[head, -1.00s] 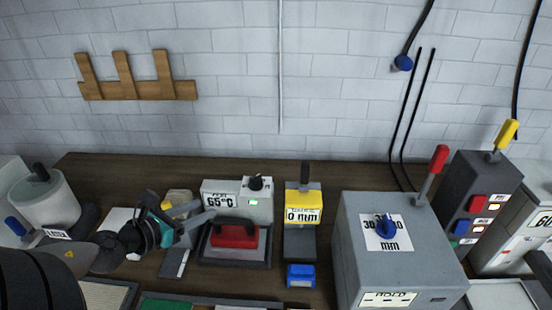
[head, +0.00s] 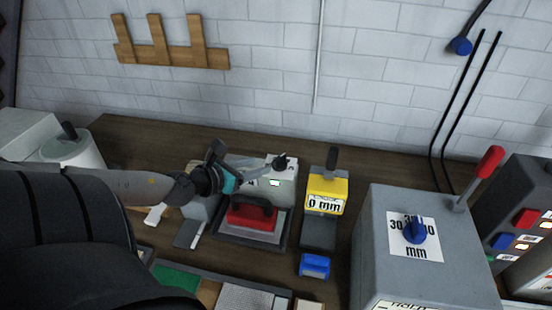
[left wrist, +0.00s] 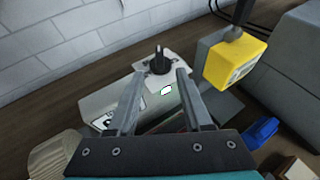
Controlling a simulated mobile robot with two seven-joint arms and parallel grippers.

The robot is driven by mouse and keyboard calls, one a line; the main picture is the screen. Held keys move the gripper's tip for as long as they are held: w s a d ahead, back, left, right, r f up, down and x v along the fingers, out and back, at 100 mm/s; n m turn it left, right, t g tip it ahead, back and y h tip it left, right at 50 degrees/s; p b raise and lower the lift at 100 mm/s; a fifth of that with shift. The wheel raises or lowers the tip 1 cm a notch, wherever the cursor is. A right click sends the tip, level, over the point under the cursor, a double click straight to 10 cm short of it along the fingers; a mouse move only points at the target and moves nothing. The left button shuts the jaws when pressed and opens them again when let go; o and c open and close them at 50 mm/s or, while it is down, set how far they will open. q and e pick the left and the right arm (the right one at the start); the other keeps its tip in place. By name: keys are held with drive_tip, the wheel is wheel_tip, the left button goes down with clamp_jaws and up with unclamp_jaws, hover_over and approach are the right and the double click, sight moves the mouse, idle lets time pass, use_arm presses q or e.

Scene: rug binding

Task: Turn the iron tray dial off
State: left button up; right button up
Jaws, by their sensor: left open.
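The iron tray dial is a black knob (head: 281,161) on top of a white control box (head: 286,188) with a small lit green display. The knob (left wrist: 160,62) stands upright in the left wrist view, just beyond and between my fingertips. My left gripper (head: 262,171) is open and empty, close to the knob on its left side. Its two fingers (left wrist: 159,78) reach over the box in the wrist view; I see no clear contact. The gripper hides part of the box label. My right gripper is out of view.
A yellow-topped device (head: 327,190) marked 0 mm, with a black lever, stands right of the box. A blue block (head: 314,266) lies before it. A large grey machine (head: 385,265) with a blue dial stands further right. A white cylinder (head: 80,150) is at left.

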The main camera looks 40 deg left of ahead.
sight(275, 160)
use_arm(q)
drive_tip(key=shift+b+x, duration=0.6)
drive_tip(key=shift+x, duration=3.75)
drive_tip(key=shift+c, duration=0.2)
clamp_jaws()
